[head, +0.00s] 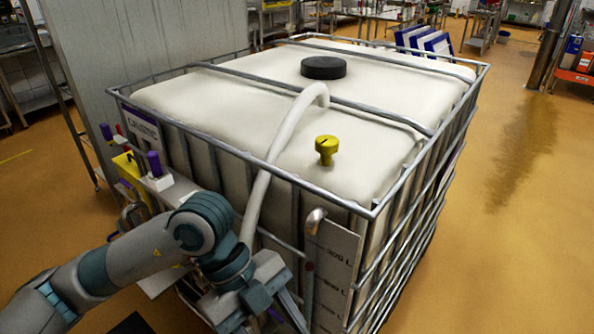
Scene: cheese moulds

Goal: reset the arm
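My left arm comes in from the lower left, and its teal and grey wrist bends down in front of the tank. My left gripper (272,316) is low in the picture, close to the front side of the caged tank. It points down, and its fingertips run to the bottom edge, so I cannot tell how far apart they are or whether they touch anything. My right arm and gripper are not in view.
A big white tank (215,105) in a metal cage fills the middle. It has a black lid (323,67), a yellow knob (326,149) and a pale hose (262,190) running down behind my wrist. Purple-topped fittings (155,165) stand left. The floor at right (520,220) is clear.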

